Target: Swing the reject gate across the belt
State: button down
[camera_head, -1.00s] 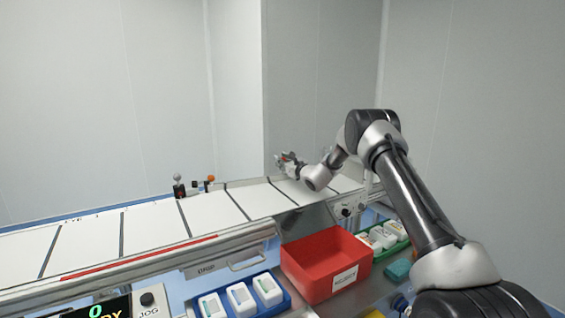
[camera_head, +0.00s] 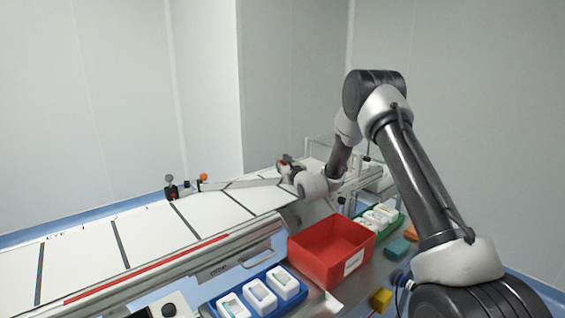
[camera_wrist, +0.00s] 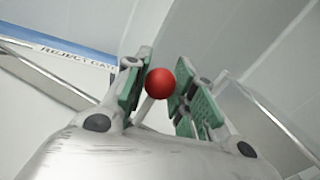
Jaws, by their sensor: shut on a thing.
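The reject gate shows in the head view as a pale bar (camera_head: 243,185) running from a post at the belt's far edge toward my gripper (camera_head: 287,166). My gripper is over the far right part of the white belt (camera_head: 205,213). In the wrist view a red ball knob (camera_wrist: 160,83) sits between the green-padded fingers of my gripper (camera_wrist: 158,76), which are shut on it. A pale stem shows below the knob. A "REJECT GATE" label (camera_wrist: 75,54) lies on a blue-edged strip at upper left. My gripper hides the bar's right end in the head view.
A red bin (camera_head: 318,262) stands in front of the belt. A blue tray (camera_head: 255,309) with white packs is left of it, and a green tray (camera_head: 392,226) is right of it. A clear guard (camera_head: 322,147) stands behind my arm. The belt's left part is clear.

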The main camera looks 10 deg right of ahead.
jog(key=c, duration=1.1)
grip_release()
jog(key=shift+c, duration=0.2)
jog(key=v, duration=1.2)
